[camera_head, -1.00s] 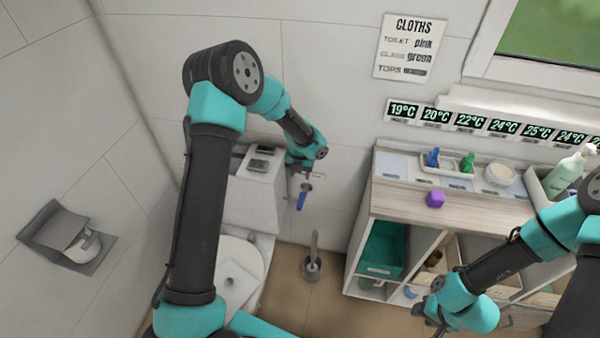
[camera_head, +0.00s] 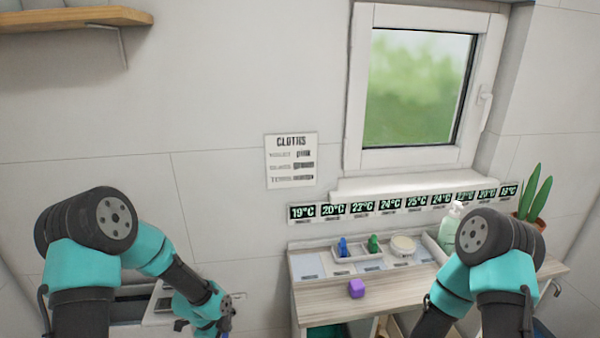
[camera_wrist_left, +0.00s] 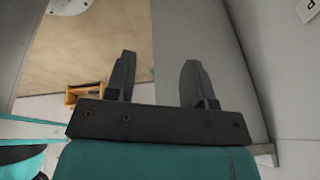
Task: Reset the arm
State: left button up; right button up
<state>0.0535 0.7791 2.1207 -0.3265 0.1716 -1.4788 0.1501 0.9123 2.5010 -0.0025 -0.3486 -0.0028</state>
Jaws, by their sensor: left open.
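My left arm comes in from the lower left in the head view. Its gripper (camera_head: 232,308) is beside the left end of the cart, near the wall, and its fingers are small there. In the left wrist view my left gripper (camera_wrist_left: 157,80) shows two dark fingers spread apart with nothing between them. My right arm (camera_head: 490,240) stands at the lower right, in front of the cart, and bends down. Its gripper is below the picture edge.
A potted plant (camera_head: 534,195) stands right. A wooden shelf (camera_head: 75,18) hangs upper left.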

pick_arm(q)
jog(key=s+f+n, duration=0.3)
jog(key=s+n, duration=0.6)
jog(key=n, duration=0.1)
jog(key=s+d+f+n, duration=0.1)
jog(key=s+f+n, duration=0.3)
jog(key=s+n, duration=0.5)
jog(key=n, duration=0.2)
jog(key=shift+d+f+n+h, duration=0.15)
jog(key=shift+f+n+h, duration=0.15)
jog(key=shift+h, duration=0.1)
